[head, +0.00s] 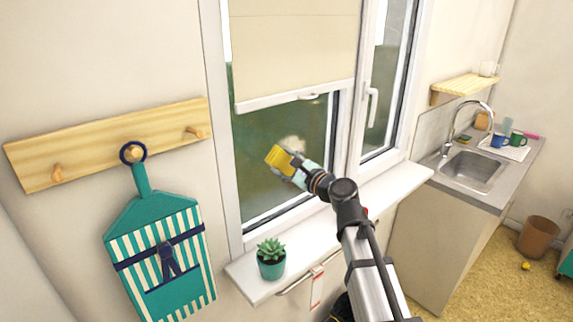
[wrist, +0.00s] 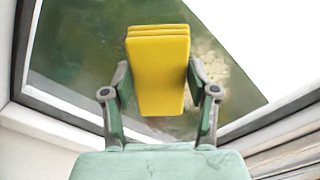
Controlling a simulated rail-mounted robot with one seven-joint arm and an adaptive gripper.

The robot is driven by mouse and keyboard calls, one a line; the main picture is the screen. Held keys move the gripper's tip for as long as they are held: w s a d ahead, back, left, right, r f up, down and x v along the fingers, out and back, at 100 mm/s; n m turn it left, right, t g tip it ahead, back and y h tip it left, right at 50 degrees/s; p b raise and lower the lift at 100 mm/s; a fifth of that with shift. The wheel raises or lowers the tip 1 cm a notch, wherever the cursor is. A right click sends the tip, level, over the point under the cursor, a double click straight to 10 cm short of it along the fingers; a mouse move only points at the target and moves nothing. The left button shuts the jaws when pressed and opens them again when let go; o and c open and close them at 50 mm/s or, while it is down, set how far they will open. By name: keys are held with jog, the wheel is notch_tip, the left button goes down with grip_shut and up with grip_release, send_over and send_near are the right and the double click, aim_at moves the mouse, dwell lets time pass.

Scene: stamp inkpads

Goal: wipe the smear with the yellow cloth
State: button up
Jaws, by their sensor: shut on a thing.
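The yellow cloth (head: 279,157) is a folded block held in my gripper (head: 286,165) in front of the window's lower glass. In the wrist view the yellow cloth (wrist: 158,75) sits between the two fingers of my gripper (wrist: 160,90), which are shut on it. A pale, whitish-tan smear (head: 293,143) shows on the glass just right of and above the cloth. In the wrist view the smear (wrist: 207,72) is to the right of the cloth and partly hidden by it and a finger. I cannot tell whether the cloth touches the glass.
A potted succulent (head: 271,260) stands on the white windowsill (head: 330,233). A cream blind (head: 293,45) covers the upper glass. A window handle (head: 371,103) juts out at right. A striped apron (head: 160,245) hangs at left; a sink (head: 473,170) is at right.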

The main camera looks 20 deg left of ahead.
jog(key=shift+w+a, duration=0.3)
jog(key=shift+a, duration=0.2)
